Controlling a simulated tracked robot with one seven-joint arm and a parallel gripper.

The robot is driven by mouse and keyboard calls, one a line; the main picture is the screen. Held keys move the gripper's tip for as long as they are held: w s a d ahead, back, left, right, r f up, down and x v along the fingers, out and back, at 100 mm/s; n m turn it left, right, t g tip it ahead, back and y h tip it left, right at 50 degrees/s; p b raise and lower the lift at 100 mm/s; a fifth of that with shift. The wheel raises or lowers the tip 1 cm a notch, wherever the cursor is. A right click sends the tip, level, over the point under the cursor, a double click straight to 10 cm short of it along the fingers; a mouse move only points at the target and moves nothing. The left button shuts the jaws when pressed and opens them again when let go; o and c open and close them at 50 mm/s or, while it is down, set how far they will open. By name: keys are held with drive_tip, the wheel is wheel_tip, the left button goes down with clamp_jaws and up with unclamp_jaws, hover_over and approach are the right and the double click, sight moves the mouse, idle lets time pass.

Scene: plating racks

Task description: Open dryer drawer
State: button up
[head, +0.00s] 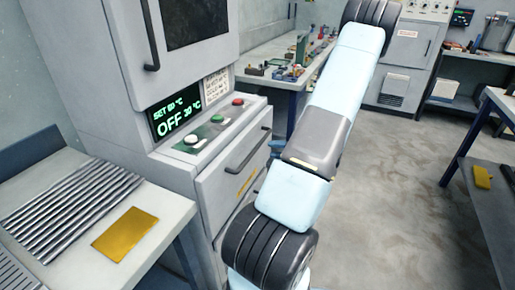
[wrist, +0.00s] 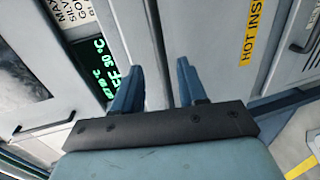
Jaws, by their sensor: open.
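The dryer (head: 185,60) is a grey cabinet on the left in the head view. Its closed drawer (head: 215,190) has a dark bar handle (head: 248,150) and a yellow label. In the wrist view the yellow label reads HOT INS (wrist: 250,35), its end cut off. My gripper (wrist: 157,65) has two blue fingers, spread open. A dark bar (wrist: 153,30), which looks like the drawer handle, runs between the fingers. I cannot tell whether they touch it. In the head view my arm hides most of the gripper.
A rack of rods and a gold plate (head: 125,234) lie on the left table. Clear floor (head: 400,190) lies to the right.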

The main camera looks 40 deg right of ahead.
sight(256, 148)
drive_tip(key=x, duration=0.9)
drive_tip(key=shift+c, duration=0.3)
drive_tip(key=shift+s, duration=0.1)
clamp_jaws()
